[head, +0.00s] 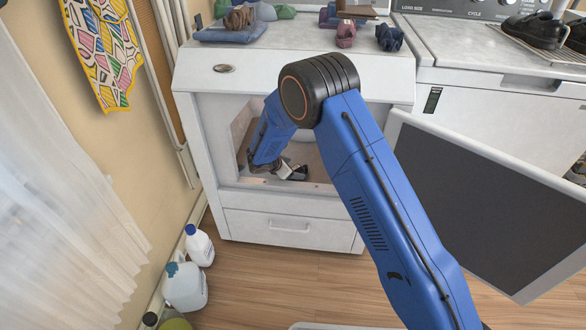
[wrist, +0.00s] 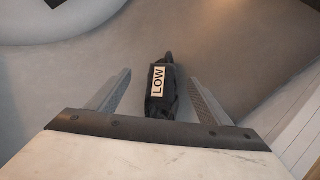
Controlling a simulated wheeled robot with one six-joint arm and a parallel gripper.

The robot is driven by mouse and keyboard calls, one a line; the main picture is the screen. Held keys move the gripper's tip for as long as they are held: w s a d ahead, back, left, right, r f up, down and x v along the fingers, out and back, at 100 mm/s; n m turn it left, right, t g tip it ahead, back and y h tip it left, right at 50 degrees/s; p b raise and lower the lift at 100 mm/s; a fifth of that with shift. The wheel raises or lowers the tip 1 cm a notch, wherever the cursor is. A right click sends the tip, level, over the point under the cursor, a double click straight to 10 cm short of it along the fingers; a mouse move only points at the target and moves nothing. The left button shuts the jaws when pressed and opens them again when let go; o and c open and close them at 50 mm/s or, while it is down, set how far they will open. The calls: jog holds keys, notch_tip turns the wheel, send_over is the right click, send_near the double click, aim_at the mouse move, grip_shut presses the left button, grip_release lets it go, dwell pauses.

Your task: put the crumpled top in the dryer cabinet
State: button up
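The dryer cabinet (head: 200,120) is white, with its dark-panelled door (head: 500,215) swung open to the right. My arm reaches through its opening, and my gripper (head: 291,171) is low inside. In the wrist view my gripper (wrist: 160,78) has its fingers spread wide. A dark, bunched item (wrist: 163,108) with a white "LOW" label lies between them, with gaps on both sides. It looks like the crumpled top, but I cannot be sure. It rests on a smooth grey surface. In the head view the arm hides part of the interior.
Folded and bunched clothes, including a folded blue one (head: 230,34) and a crumpled navy one (head: 389,38), lie on the cabinet top. White jugs (head: 186,287) stand on the floor at left. A washer (head: 465,45) with black shoes (head: 533,28) is at right.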

jog(key=shift+s+d+f, duration=0.1)
jog(key=shift+s+f, duration=0.25)
jog(key=shift+f, duration=0.1)
jog(key=shift+r, duration=0.25)
jog(key=v, duration=1.2)
jog(key=shift+w+r, duration=0.25)
jog(key=shift+r, duration=0.25)
